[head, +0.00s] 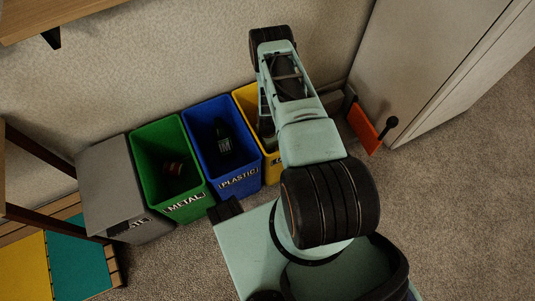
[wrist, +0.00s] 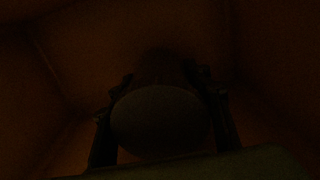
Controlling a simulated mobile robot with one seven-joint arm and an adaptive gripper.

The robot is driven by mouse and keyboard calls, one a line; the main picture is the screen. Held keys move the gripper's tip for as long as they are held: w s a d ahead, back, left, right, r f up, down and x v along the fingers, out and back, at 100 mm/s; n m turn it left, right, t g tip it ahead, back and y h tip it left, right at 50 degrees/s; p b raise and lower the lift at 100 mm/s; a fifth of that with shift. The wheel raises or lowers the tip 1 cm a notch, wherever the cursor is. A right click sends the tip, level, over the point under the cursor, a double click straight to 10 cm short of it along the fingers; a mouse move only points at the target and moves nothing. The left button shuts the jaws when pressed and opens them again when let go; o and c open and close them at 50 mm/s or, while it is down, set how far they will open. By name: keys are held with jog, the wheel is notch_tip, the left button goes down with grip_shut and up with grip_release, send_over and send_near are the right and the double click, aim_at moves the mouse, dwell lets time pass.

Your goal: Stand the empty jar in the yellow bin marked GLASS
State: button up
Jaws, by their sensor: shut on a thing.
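The yellow bin (head: 243,94) stands at the right end of the bin row in the head view, largely covered by my arm, so most of its label is hidden. The wrist view is very dark, with dim orange-brown walls (wrist: 50,90) around my gripper, as inside the bin. My gripper (wrist: 164,125) is shut on the jar (wrist: 160,118), whose round end shows as a dull grey disc between the two fingers. Whether the jar touches the bin floor I cannot tell. In the head view the jar cannot be made out behind my arm.
Left of the yellow bin stand the blue PLASTIC bin (head: 240,184) with a dark bottle (head: 222,137), the green METAL bin (head: 186,203) with a reddish-brown item, and a grey bin (head: 105,168). An orange panel (head: 363,128) and a pale cabinet (head: 415,65) are at right.

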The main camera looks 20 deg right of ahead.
jog(key=shift+f, duration=0.65)
jog(key=shift+f, duration=0.1)
jog(key=o, duration=1.3)
notch_tip(320, 180, up, 12)
jog(key=p, duration=0.4)
jog(key=shift+p, duration=0.3)
jog(key=shift+r, duration=0.2)
